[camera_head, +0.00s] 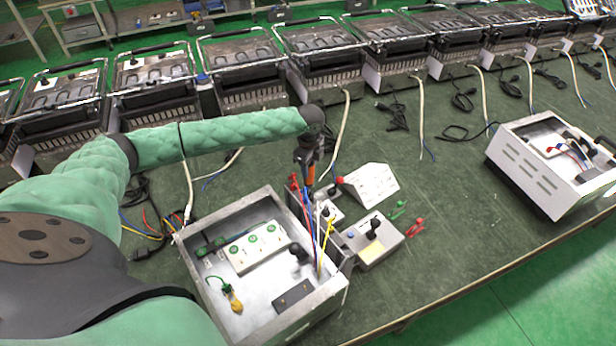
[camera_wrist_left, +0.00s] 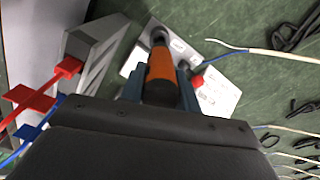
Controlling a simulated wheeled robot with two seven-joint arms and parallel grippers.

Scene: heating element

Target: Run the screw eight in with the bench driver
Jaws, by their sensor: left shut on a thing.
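My left gripper (camera_head: 309,158) hangs at the end of the green-sleeved arm, beside the back right corner of the open metal housing (camera_head: 202,283). It is shut on the bench driver, which has an orange body (camera_head: 311,174). In the left wrist view the driver's orange body (camera_wrist_left: 161,68) is between the fingers, and its dark end points at a pale plate (camera_wrist_left: 187,50) beyond. I cannot tell whether the driver touches anything. Screw eight cannot be made out. My right gripper is not in view.
Red, blue and yellow wires (camera_head: 320,235) rise at the housing's right wall. A grey box with a black knob (camera_head: 374,225), a white sloped panel (camera_head: 371,183), and green and red clips (camera_head: 415,228) stand to the right. Another white housing (camera_head: 530,165) is farther right.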

